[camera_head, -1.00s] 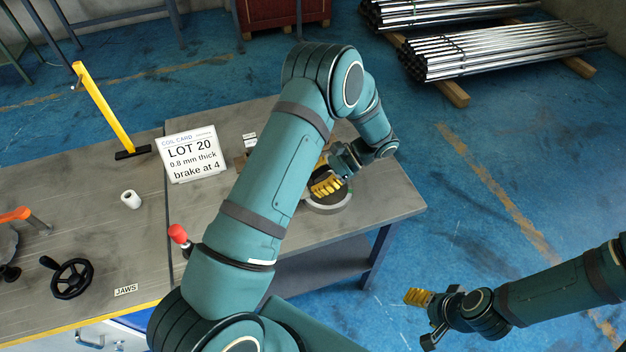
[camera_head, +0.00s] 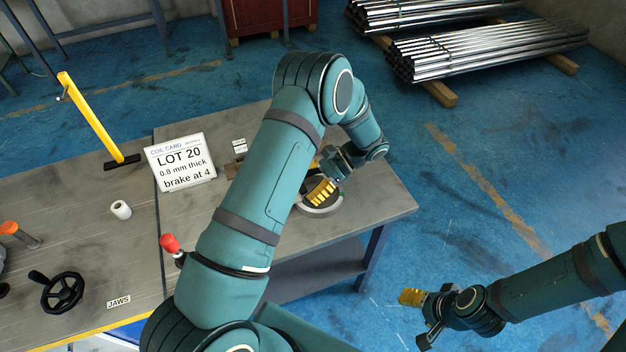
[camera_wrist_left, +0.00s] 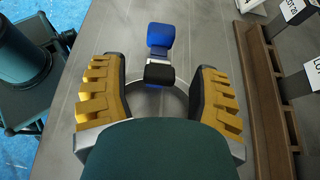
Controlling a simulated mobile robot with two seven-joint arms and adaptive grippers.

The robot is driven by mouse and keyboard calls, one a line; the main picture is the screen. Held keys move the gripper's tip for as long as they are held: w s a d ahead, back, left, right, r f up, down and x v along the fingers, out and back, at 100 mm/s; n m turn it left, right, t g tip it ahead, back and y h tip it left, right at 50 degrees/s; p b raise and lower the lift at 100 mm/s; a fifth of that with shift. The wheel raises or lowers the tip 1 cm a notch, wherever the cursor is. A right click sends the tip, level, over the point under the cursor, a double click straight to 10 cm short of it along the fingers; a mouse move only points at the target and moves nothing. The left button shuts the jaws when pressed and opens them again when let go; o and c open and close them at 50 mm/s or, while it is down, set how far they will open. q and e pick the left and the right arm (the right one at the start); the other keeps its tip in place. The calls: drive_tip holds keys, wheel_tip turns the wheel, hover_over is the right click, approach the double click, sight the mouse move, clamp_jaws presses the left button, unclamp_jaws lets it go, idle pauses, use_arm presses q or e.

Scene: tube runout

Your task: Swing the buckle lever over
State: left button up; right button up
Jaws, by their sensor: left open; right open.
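In the left wrist view, a blue-ended piece that looks like the buckle lever (camera_wrist_left: 161,36), with a pale band and a black block (camera_wrist_left: 159,74), lies between my left fingers. My left gripper (camera_wrist_left: 155,70) is open, with a yellow ribbed finger on each side and visible gaps. In the head view my left gripper (camera_head: 328,185) is over the grey round ring (camera_head: 322,209) on the table's right part; my arm hides much there, and I cannot make out the lever. My right gripper (camera_head: 414,317) is open and empty, off the table at lower right.
In the left wrist view, a brown slotted rack (camera_wrist_left: 262,95) is right of my fingers.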

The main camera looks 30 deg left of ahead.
use_arm(q)
drive_tip(key=v, duration=1)
drive_tip(key=shift+w+d+r, duration=0.1)
drive_tip(key=shift+w+d, duration=0.2)
drive_tip(key=shift+w+d+r, duration=0.25)
drive_tip(key=shift+w+d, duration=0.05)
drive_tip(key=shift+w, duration=0.05)
drive_tip(key=shift+r, duration=0.1)
